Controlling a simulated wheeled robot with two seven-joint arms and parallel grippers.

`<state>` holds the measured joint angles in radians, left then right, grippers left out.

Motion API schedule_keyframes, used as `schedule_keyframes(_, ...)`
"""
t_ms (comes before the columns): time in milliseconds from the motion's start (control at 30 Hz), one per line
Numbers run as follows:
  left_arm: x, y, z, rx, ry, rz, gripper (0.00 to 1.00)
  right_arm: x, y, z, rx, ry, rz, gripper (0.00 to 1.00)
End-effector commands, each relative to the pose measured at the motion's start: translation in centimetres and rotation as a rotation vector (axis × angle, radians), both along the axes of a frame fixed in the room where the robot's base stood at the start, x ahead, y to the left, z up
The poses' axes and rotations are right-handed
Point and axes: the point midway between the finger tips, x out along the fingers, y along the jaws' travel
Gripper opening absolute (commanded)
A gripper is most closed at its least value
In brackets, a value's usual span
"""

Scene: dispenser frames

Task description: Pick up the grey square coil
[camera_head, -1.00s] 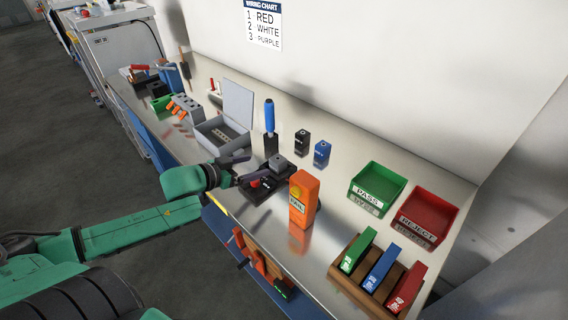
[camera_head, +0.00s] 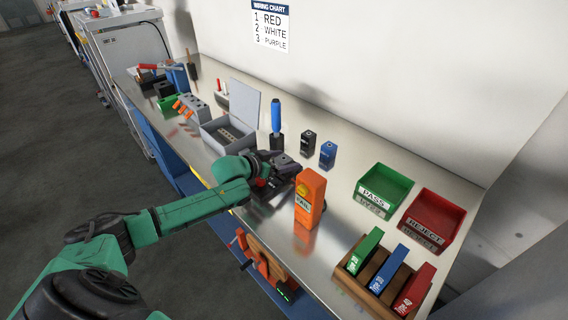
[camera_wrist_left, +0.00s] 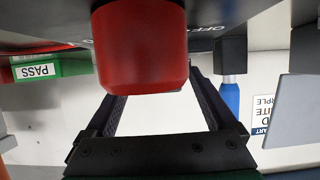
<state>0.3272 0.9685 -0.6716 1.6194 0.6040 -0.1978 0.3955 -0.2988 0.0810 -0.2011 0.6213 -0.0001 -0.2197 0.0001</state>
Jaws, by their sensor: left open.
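The grey square coil (camera_head: 282,158) appears on a black fixture (camera_head: 286,186) near the middle of the bench, partly hidden by my left gripper. My left gripper (camera_head: 271,162) is low over this fixture, close beside the coil. In the left wrist view my two fingers (camera_wrist_left: 160,105) stand apart with pale background between them. A red button (camera_wrist_left: 140,50) fills the upper middle of that view, in front of the fingertips. I cannot make out the coil there. My right gripper is not in view.
An orange FAIL block (camera_head: 311,192) stands close right of the fixture. A blue-handled tool (camera_head: 277,116), black block (camera_head: 308,144) and blue block (camera_head: 328,154) stand behind. An open grey box (camera_head: 222,128) is left. Green PASS (camera_head: 385,185) and red REJECT (camera_head: 434,212) bins are right.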

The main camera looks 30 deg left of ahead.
Motion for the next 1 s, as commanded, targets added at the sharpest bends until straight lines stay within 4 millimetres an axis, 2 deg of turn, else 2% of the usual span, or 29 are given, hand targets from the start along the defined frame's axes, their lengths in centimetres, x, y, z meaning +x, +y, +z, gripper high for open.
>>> schedule_keyframes(200, 0.2, -0.1, -0.2, -0.001, 0.001, 0.0, 0.9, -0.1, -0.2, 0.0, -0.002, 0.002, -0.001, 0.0)
schedule_keyframes(267, 0.2, -0.1, -0.2, -0.001, 0.001, 0.0, 0.71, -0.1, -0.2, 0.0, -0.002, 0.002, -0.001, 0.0)
schedule_keyframes(300, 0.2, -0.1, -0.2, 0.0, 0.001, 0.0, 0.56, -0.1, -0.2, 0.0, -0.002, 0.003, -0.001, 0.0)
schedule_keyframes(433, 0.2, -0.1, -0.2, 0.0, 0.001, 0.0, 0.06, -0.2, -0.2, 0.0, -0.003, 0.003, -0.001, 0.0)
schedule_keyframes(467, 0.2, -0.1, -0.2, 0.0, 0.001, 0.0, 0.0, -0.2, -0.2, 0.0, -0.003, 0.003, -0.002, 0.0)
schedule_keyframes(767, 0.2, -0.1, 0.2, 0.0, -0.001, 0.0, 0.0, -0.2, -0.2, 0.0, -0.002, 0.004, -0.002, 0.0)
schedule_keyframes(867, 0.2, 0.0, 1.1, 0.001, -0.003, -0.001, 0.0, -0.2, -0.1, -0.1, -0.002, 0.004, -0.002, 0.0)
schedule_keyframes(1000, 0.3, 0.0, 4.1, 0.003, -0.007, -0.001, 0.0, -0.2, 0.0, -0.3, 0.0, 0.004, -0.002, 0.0)
